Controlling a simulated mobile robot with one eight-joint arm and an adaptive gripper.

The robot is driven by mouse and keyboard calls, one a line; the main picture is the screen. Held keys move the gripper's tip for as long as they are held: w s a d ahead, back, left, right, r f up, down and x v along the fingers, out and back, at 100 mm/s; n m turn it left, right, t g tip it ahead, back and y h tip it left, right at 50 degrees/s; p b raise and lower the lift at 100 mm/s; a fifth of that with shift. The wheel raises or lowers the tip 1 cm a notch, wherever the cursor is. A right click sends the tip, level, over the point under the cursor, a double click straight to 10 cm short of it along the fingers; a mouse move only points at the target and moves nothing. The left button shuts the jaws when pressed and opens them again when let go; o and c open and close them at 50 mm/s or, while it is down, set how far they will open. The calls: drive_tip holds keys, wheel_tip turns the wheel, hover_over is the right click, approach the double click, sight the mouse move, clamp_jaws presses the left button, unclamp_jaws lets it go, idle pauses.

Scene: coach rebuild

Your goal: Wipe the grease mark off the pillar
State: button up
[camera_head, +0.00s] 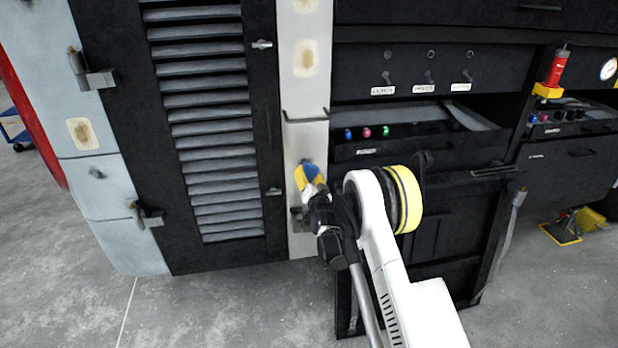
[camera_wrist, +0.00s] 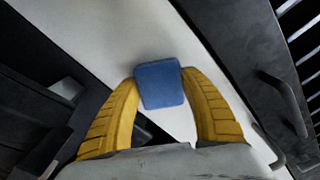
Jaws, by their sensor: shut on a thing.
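The pillar (camera_head: 301,138) is a pale upright strip between a black louvred door and black drawers. It runs diagonally across the wrist view (camera_wrist: 112,38). My gripper (camera_head: 309,180) is at the lower part of the pillar. Its yellow fingers are shut on a blue pad (camera_wrist: 160,84), gripped by its sides. The pad also shows in the head view (camera_head: 312,169), at or very near the pillar face; I cannot tell if it touches. A small dark smudge shows just above the pad in the head view. Any mark behind the pad is hidden.
Tan patches mark the upper pillar (camera_head: 305,58) and the left panel (camera_head: 82,133). The louvred door (camera_head: 208,120) has protruding latches beside the pillar. An open drawer (camera_head: 390,148) juts out right of my gripper. Clear grey floor (camera_head: 205,305) lies in front.

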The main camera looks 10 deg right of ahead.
sight(309, 166)
drive_tip(key=shift+w, duration=1)
idle(0.6)
drive_tip(key=shift+r, duration=0.1)
drive_tip(key=shift+s+r+p, duration=0.1)
drive_tip(key=shift+r+p, duration=0.7)
drive_tip(key=shift+r, duration=1.15)
drive_tip(key=shift+f+b, duration=0.1)
drive_tip(key=shift+b, duration=0.25)
drive_tip(key=shift+f, duration=0.1)
drive_tip(key=shift+w+f+b, duration=0.15)
drive_tip(key=shift+f+b, duration=0.1)
drive_tip(key=shift+f, duration=0.65)
drive_tip(key=shift+w+f+b, duration=0.1)
drive_tip(key=shift+f+b, duration=0.1)
drive_tip(key=shift+f, duration=0.7)
